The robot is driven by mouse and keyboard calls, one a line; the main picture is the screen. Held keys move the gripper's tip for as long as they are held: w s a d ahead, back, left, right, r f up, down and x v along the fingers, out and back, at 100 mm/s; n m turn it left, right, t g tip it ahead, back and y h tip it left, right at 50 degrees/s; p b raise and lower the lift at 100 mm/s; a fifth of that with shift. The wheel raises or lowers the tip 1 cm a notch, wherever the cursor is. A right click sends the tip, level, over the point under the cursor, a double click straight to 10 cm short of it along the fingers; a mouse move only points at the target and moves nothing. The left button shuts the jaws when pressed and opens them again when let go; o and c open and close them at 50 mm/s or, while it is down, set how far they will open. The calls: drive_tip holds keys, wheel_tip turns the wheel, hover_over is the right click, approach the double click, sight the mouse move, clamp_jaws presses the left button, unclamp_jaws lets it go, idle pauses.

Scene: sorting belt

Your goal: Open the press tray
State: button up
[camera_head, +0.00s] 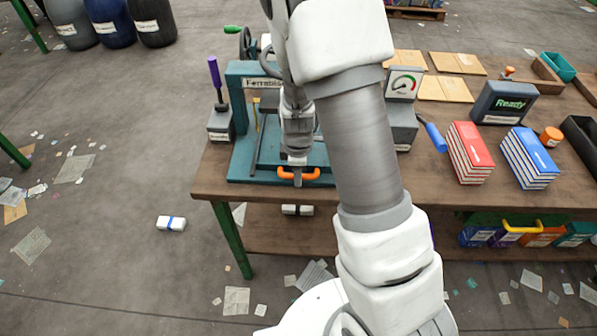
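The press (240,83) is a teal frame with a white name label and a green-handled wheel, at the left end of the wooden bench. Its teal base (238,170) rests on the bench top. An orange handle (312,175) shows at the front of the press. My gripper (298,181) is at this handle, pointing down, with the handle showing on both sides of it. My arm hides much of the press and the tray area. The fingers are too small to tell whether they are open, shut or touching the handle.
A purple-handled lever on a grey box (220,124) stands left of the press. A gauge (402,84), red book stack (470,152), blue book stack (528,158) and "Ready" display (503,103) stand to the right. A white bundle (171,223) and scattered papers lie on the floor.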

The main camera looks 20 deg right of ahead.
drive_tip(key=shift+f, duration=0.15)
drive_tip(key=shift+c, duration=0.2)
clamp_jaws()
idle(1.2)
